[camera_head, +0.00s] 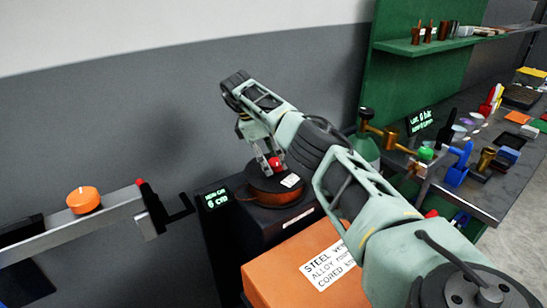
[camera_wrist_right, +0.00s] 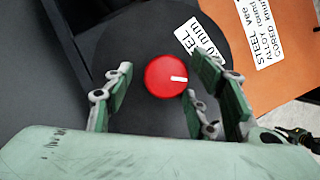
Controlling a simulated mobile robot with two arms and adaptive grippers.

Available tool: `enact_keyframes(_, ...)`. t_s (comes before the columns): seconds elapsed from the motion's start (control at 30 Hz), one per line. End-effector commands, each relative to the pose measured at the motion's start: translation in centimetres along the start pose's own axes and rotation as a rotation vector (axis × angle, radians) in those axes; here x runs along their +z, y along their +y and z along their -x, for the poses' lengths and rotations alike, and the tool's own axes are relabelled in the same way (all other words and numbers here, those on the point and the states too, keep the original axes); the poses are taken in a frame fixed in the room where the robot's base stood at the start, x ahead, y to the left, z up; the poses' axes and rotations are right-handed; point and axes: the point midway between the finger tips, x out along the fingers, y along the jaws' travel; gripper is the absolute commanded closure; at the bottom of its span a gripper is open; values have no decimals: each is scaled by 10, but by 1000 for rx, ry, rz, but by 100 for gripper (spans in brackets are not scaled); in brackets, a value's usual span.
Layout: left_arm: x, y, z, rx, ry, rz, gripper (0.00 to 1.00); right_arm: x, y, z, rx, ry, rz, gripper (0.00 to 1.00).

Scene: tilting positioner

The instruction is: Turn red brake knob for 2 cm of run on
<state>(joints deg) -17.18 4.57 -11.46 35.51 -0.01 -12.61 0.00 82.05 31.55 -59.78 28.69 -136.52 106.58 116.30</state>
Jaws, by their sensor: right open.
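The red brake knob (camera_wrist_right: 166,77) is round with a white index line, which points to the right in the right wrist view. It sits on top of a dark wire spool (camera_head: 270,184), and its red side shows in the head view (camera_head: 276,162). My left gripper is not in view.
An orange box (camera_head: 290,270) with a steel wire label stands in front of the spool. At left is a metal rail (camera_head: 110,212) with an orange knob (camera_head: 83,198) and a black crank. A cluttered bench (camera_head: 490,180) stands at right.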

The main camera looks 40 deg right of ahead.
Motion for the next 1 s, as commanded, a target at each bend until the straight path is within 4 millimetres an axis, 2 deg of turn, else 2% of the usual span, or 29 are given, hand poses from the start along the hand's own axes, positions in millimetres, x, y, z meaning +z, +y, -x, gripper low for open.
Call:
enact_keyframes(0.13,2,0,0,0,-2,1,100,0,0,2,-2,0,1,49)
enact_keyframes(0.23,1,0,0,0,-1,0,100,4,0,12,0,2,0,49)
enact_keyframes(0.53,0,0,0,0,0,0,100,26,1,65,1,2,-1,49)
enact_keyframes(0.7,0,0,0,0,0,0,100,34,2,85,0,1,-1,49)
enact_keyframes(1.0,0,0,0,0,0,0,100,38,2,92,-1,0,0,49)
